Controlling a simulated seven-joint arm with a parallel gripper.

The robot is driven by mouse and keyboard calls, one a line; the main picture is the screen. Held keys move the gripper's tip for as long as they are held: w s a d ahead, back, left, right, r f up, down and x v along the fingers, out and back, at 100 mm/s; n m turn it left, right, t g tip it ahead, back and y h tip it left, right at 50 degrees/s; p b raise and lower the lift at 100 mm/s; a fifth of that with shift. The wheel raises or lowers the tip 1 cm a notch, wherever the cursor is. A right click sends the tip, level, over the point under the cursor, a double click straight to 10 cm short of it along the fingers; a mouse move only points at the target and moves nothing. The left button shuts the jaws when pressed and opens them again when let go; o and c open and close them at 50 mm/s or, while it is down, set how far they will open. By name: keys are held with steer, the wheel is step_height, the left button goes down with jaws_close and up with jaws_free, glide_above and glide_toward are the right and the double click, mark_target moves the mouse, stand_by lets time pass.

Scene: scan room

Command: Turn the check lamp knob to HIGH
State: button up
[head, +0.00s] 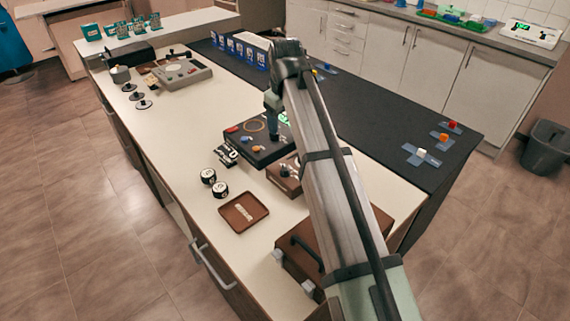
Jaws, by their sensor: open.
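My gripper (273,130) points down over the black control box (262,150) in the middle of the bench. Its jaws are open, though the fingers look small and partly merged at this distance. A brown box (287,182) with a dark knob (285,170) stands in front, partly hidden by my arm. Labels are too small to read, so I cannot tell which knob is the check lamp knob or its setting. Contact with the black box is unclear.
A grey device (185,75) with knobs stands at the far left. A brown tray (244,226), two round black-and-white pieces (214,184) and a brown case with a black handle (305,250) lie nearer. The dark mat (375,140) right of my arm is mostly clear.

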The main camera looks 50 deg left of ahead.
mark_target(285, 167)
steer(key=d+f+n, duration=0.1)
steer(key=f+n, duration=0.2)
steer(key=f, duration=0.1)
steer(key=s+d+f+n+h, duration=0.1)
steer(key=f+n, duration=0.3)
steer(key=f, duration=0.1)
steer(key=f+n+g+h, duration=0.1)
steer(key=f+n, duration=0.3)
steer(key=f, duration=0.1)
steer(key=shift+s+d, duration=0.25)
steer(key=shift+d, duration=0.15)
stand_by(0.4)
steer(key=c, duration=1)
